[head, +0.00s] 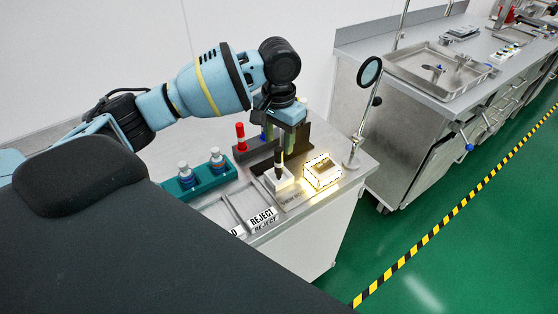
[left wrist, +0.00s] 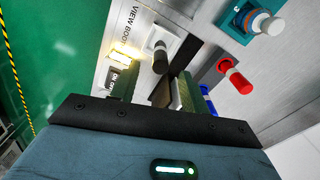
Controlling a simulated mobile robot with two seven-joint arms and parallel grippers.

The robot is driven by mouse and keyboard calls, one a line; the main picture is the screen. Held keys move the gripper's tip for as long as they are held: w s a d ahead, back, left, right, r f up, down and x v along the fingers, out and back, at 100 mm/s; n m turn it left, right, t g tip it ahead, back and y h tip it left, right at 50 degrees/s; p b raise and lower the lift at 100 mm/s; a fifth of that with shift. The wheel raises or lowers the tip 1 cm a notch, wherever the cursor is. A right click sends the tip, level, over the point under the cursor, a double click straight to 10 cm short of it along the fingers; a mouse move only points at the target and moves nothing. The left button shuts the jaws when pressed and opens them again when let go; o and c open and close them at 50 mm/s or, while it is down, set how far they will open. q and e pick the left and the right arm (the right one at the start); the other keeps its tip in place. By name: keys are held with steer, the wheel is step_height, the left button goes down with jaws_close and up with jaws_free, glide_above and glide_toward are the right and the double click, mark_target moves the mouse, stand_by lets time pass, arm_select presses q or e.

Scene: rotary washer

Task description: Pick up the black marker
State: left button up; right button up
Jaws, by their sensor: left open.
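The black marker (head: 279,162) stands upright in a small white holder (head: 280,181) on the workbench in the head view. In the left wrist view the black marker (left wrist: 160,62) shows just beyond the fingertips, with its white holder (left wrist: 170,37) behind it. My left gripper (head: 286,136) hangs above and behind the marker, pointing down. In the left wrist view its fingers (left wrist: 155,90) are apart, and I see no marker held between them. My right gripper is not in view.
A red marker (head: 241,137) stands by a dark rack, with a blue marker (left wrist: 208,101) beside it. A teal tray (head: 206,183) holds two bottles. A lit box (head: 322,173), a magnifier (head: 370,72) and a REJECT bin (head: 262,218) are close by.

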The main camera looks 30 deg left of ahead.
mark_target(279, 158)
arm_select(q)
steer(key=shift+f, duration=3.5)
steer(key=shift+c, duration=0.3)
jaws_close()
